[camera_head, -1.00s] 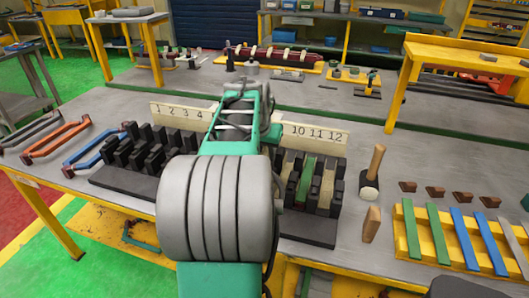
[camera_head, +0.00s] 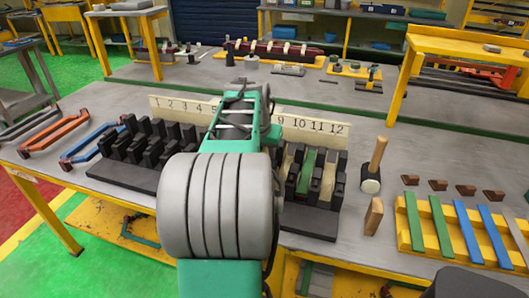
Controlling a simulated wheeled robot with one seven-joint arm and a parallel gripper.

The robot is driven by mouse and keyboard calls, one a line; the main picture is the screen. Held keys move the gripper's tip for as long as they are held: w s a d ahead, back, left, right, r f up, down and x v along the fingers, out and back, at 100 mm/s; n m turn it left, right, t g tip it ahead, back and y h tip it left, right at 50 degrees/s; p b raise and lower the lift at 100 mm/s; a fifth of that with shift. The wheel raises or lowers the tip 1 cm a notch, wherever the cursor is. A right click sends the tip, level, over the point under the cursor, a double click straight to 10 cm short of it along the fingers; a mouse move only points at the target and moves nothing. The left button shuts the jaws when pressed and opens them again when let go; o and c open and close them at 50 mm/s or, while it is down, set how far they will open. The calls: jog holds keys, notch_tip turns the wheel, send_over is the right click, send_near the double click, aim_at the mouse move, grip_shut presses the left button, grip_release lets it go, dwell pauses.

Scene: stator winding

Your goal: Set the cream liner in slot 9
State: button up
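The stator block (camera_head: 310,218) is a row of dark teeth with slots, under a cream number board (camera_head: 315,130) at the back. Numbers 1 to 4 show at left and 9 to 12 at right; my green and grey arm covers most of the middle. A green strip (camera_head: 306,172) stands among the right-hand slots, with cream pieces (camera_head: 290,162) beside it. I cannot tell which of these is the cream liner, or whether slot 9 holds one. My gripper is hidden behind my own arm, so its fingers and anything in them do not show.
A mallet (camera_head: 371,185) and a wooden wedge (camera_head: 373,217) are right of the block. A yellow rack (camera_head: 408,228) holds green, blue and pale strips. Several brown wedges (camera_head: 438,185) lie behind it. Orange (camera_head: 55,133) and blue (camera_head: 90,143) bent coils lie at left.

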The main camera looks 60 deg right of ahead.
dwell(0.3)
jog(key=o, duration=1.1)
jog(key=shift+f, duration=0.1)
jog(key=shift+c, duration=0.2)
jog(key=shift+r, duration=0.2)
jog(key=shift+r+p, duration=0.55)
jog(key=shift+r, duration=0.1)
notch_tip(320, 180, up, 7)
jog(key=p, duration=0.5)
jog(key=shift+r, duration=0.2)
